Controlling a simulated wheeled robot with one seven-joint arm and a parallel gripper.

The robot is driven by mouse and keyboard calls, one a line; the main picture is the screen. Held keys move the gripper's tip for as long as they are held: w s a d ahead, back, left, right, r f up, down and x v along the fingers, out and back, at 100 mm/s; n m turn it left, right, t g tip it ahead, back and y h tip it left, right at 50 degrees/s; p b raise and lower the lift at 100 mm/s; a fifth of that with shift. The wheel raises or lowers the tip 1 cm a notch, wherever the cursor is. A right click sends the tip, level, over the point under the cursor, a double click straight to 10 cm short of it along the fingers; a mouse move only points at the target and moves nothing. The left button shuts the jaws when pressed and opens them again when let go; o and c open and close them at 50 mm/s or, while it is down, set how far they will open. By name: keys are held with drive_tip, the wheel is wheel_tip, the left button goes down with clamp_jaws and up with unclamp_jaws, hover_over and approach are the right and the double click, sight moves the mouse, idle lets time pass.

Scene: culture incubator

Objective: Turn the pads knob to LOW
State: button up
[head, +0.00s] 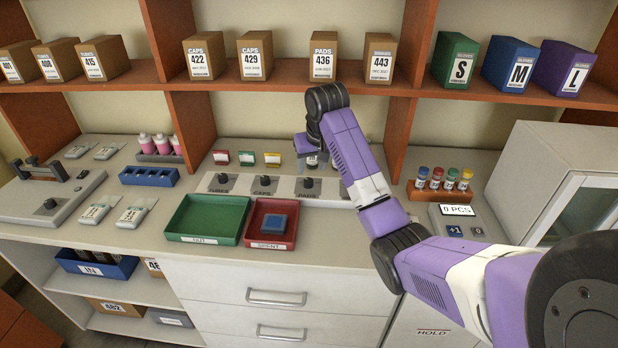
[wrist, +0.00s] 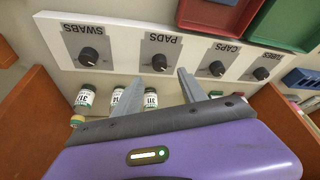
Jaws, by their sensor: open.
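In the head view the pads knob (head: 308,183) sits on the grey panel, below my gripper (head: 314,160). In the wrist view my gripper (wrist: 163,80) is open and empty. Its two fingers point toward the pads knob, with the knob beyond the gap between the tips. I see no clear contact.
The swabs knob (wrist: 88,56), caps knob (wrist: 217,68) and tubes knob (wrist: 261,73) share the panel. Small labelled bottles (wrist: 86,96) stand behind it, near my fingers. A green tray (head: 208,218) and red tray (head: 284,236) lie in front. Wooden shelf dividers (head: 408,130) stand behind.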

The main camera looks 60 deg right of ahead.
sight(309, 180)
drive_tip(key=x, duration=0.7)
drive_tip(key=shift+f, duration=0.2)
clamp_jaws()
